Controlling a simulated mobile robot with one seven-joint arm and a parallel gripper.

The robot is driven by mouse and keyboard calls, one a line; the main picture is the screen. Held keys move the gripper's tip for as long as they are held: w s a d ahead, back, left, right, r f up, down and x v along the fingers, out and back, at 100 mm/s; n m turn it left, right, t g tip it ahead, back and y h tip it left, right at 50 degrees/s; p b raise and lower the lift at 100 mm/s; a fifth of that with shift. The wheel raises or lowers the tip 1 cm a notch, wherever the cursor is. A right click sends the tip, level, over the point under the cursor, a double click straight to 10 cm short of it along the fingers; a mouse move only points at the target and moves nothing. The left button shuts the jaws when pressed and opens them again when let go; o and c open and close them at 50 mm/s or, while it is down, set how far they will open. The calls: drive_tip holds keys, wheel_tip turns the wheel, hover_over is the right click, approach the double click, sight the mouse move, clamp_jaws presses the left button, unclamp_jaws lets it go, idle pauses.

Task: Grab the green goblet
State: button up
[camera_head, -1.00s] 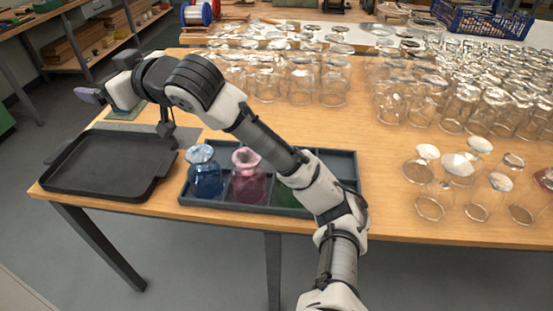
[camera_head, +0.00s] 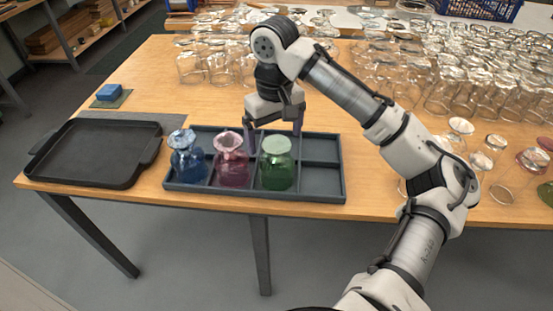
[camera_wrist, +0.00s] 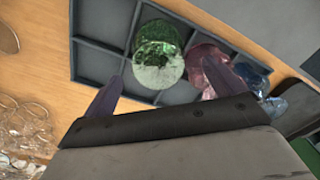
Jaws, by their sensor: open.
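The green goblet (camera_head: 276,162) stands in a compartment of the dark grey divided tray (camera_head: 318,196), right of the pink goblet (camera_head: 231,160) and the blue goblet (camera_head: 186,156). My gripper (camera_head: 272,130) is open and empty, pointing down above the back part of the tray, behind and above the green and pink goblets. In the wrist view the green goblet (camera_wrist: 158,58) lies ahead of the gap between my two fingers (camera_wrist: 168,92), and the pink goblet (camera_wrist: 207,68) is by the right finger. I see no contact with the green goblet.
A black flat tray (camera_head: 95,155) lies on the table at left, with a blue block (camera_head: 109,92) behind it. Many clear glasses (camera_head: 450,95) crowd the back and right. The tray's right compartments (camera_head: 320,180) are empty.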

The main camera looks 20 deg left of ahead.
sight(277, 163)
drive_tip(key=shift+d+f, duration=0.2)
drive_tip(key=shift+f, duration=3.05)
drive_tip(key=c, duration=1)
drive_tip(key=shift+r, duration=0.1)
